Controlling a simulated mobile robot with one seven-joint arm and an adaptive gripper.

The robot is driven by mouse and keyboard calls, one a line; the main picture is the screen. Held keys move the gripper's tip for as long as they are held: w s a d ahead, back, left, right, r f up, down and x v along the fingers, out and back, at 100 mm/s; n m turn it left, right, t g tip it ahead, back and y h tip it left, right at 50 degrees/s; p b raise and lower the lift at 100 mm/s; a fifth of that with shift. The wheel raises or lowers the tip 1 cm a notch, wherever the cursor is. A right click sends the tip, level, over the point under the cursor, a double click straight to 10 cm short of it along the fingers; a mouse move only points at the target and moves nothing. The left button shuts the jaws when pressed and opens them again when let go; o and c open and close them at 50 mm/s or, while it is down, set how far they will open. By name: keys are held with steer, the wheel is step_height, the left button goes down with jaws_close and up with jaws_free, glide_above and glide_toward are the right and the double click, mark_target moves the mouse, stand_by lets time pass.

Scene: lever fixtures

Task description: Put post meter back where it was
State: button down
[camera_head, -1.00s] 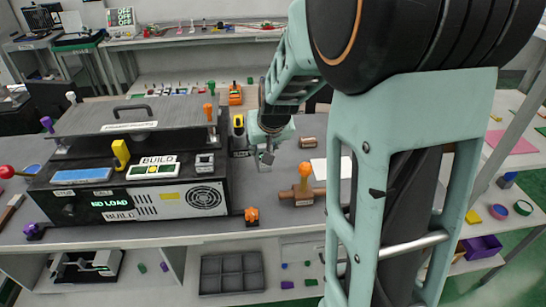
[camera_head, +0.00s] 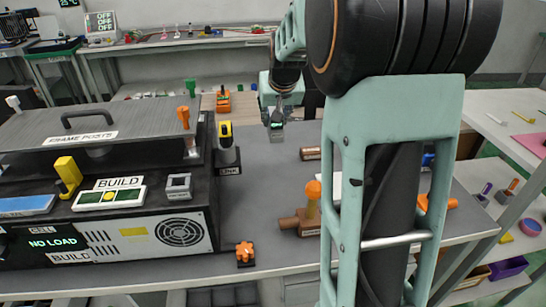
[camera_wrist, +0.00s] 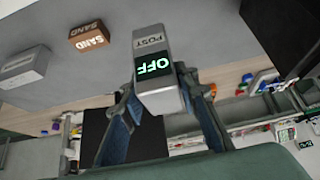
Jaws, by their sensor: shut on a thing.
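The post meter (camera_wrist: 160,85) is a small grey box labelled POST with a green OFF display, seen upside down in the wrist view. My gripper (camera_wrist: 163,103) is shut on it, with a dark blue finger on each side. In the head view the meter (camera_head: 277,131) hangs below my gripper (camera_head: 276,117), over the far part of the grey table. Its display cannot be read there. From these views I cannot tell its exact height above the table.
The black build machine (camera_head: 140,235) fills the left, with a small grey meter (camera_head: 178,187) on top. A yellow-topped lever (camera_head: 227,150) stands left of my gripper. Grey table between is clear.

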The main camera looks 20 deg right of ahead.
step_height(320, 180, down, 10)
steer(key=shift+r+b, duration=0.1)
steer(key=shift+b, duration=0.45)
steer(key=shift+f, duration=0.3)
steer(key=c, duration=1.5)
jaws_free()
steer(key=shift+r, duration=0.1)
steer(key=shift+r, duration=0.1)
steer(key=shift+s+r, duration=0.1)
steer(key=shift+r, duration=0.2)
steer(key=v, duration=1.1)
steer(key=shift+s+r+p, duration=0.15)
steer(key=shift+s+p, duration=0.05)
steer(key=shift+p, duration=0.25)
steer(key=shift+w, duration=0.1)
